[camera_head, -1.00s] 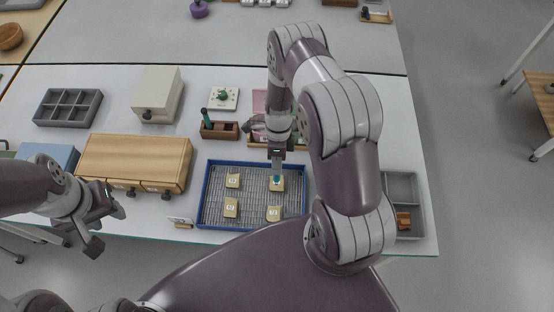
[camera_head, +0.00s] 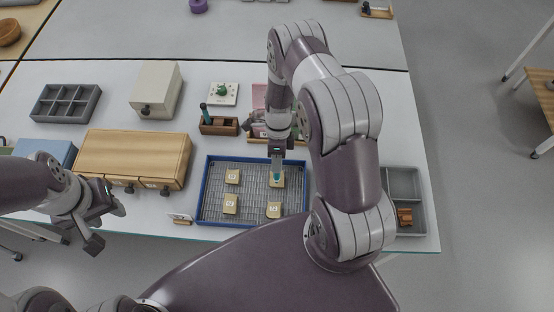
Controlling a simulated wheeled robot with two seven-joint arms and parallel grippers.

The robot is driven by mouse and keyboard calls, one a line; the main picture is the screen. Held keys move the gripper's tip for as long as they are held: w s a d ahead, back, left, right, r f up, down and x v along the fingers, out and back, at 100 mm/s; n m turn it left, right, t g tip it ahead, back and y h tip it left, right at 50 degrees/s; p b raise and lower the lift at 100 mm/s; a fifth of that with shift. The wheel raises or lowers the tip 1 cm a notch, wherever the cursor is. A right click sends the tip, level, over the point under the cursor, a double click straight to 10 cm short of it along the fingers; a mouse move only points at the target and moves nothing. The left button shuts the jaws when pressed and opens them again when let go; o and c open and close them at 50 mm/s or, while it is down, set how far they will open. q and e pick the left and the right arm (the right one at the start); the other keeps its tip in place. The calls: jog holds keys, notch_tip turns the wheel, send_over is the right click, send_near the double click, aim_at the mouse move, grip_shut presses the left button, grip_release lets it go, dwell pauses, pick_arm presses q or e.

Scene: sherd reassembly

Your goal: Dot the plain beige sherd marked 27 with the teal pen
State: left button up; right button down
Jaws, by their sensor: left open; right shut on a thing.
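Several beige sherds lie on a dark grid in the blue-rimmed tray (camera_head: 201,190). They are an upper left sherd (camera_head: 232,177), a lower left sherd (camera_head: 230,204), a lower right sherd (camera_head: 274,209) and an upper right sherd (camera_head: 279,183). Each seems to bear a small pale label; the numbers are too small to read. My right gripper (camera_head: 277,160) points down, shut on the teal pen (camera_head: 277,175). The pen's lower end is over or on the upper right sherd; I cannot tell whether it touches. My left gripper (camera_head: 104,218) is open and empty, left of the tray.
A wooden drawer box (camera_head: 135,150) stands left of the tray. Behind it are a cream box (camera_head: 156,88) and a grey compartment tray (camera_head: 66,103). A brown holder (camera_head: 219,126) with a teal item stands behind the tray. A grey bin (camera_head: 403,185) lies right.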

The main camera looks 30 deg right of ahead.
jog(key=shift+f, duration=0.25)
jog(key=shift+f+b, duration=0.55)
dwell(1.1)
jog(key=shift+r, duration=0.1)
notch_tip(320, 180, up, 7)
jog(key=p, duration=0.6)
dwell(0.3)
